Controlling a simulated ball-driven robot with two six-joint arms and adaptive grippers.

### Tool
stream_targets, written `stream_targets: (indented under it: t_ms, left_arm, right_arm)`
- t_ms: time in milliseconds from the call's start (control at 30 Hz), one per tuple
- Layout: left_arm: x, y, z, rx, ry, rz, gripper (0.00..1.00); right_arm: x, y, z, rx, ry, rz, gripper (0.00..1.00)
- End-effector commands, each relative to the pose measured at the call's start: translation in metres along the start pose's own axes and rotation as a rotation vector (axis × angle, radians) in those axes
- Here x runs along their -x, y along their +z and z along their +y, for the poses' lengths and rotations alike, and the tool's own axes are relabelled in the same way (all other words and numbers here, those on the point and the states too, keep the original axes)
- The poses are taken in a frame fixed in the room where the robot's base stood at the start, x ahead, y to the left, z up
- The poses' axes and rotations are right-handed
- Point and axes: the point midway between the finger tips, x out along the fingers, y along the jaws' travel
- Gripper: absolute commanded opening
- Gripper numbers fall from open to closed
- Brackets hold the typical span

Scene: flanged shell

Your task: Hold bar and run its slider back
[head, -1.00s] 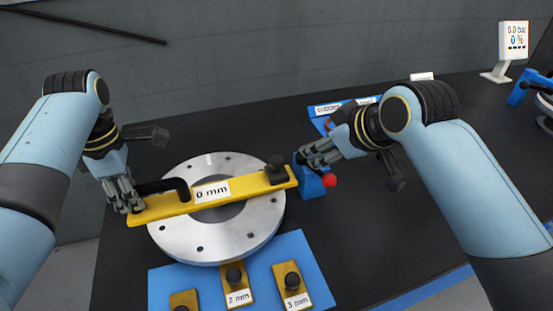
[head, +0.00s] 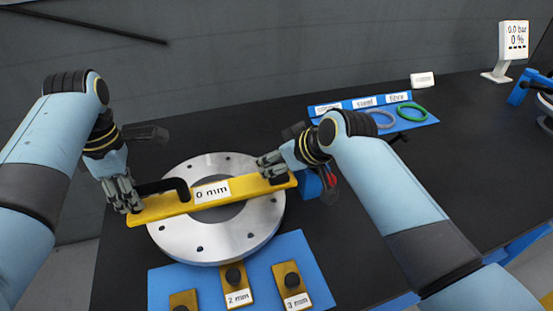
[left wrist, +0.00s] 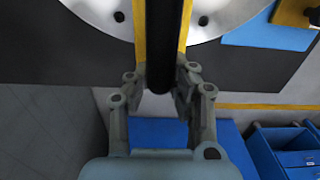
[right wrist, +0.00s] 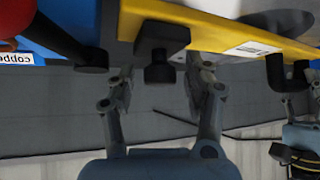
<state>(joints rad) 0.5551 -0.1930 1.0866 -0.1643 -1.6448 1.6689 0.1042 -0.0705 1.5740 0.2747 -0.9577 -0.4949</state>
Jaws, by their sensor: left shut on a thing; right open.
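The yellow bar (head: 160,207), labelled 0 mm, lies across the metal flange (head: 220,243). Its black handle (head: 170,186) is at the left end. My left gripper (head: 124,197) is shut on the handle; the left wrist view shows the black handle (left wrist: 163,45) between its fingers. The black slider (right wrist: 160,40) with its round knob is at the bar's right end. My right gripper (head: 270,165) is open at the slider and hides most of it in the head view. In the right wrist view the knob is just ahead of, and between, the fingertips.
A blue plate (head: 315,270) in front holds several brass pieces with black knobs, two labelled 2 mm and 3 mm. A blue tray (head: 415,121) with rings stands at the back right. A gauge reading 0.0 bar (head: 515,40) stands behind. A red knob (right wrist: 15,18) is near the right gripper.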

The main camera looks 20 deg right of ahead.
Motion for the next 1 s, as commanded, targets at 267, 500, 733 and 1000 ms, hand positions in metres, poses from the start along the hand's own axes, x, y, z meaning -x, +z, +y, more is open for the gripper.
stream_targets:
  t_ms: [267,500,733,1000]
  left_arm:
    - [-0.0007,-0.0003,-0.0003,0.0,-0.001,0.0,0.0]
    - [-0.0007,-0.0003,-0.0004,0.0,-0.001,0.0,0.0]
    - [-0.0007,-0.0004,-0.0004,-0.001,-0.001,0.001,0.0]
    - [-0.0007,-0.0005,-0.0004,-0.001,-0.001,0.001,0.0]
  right_arm:
    - [-0.0016,0.0004,-0.0001,0.0,0.0,-0.001,0.52]
    - [-0.0014,0.0005,0.0002,0.001,0.001,-0.001,0.2]
    - [-0.0013,0.0006,0.0004,0.002,0.001,-0.001,0.0]
    - [-0.0039,-0.0019,-0.0082,0.0,-0.001,0.0,0.0]
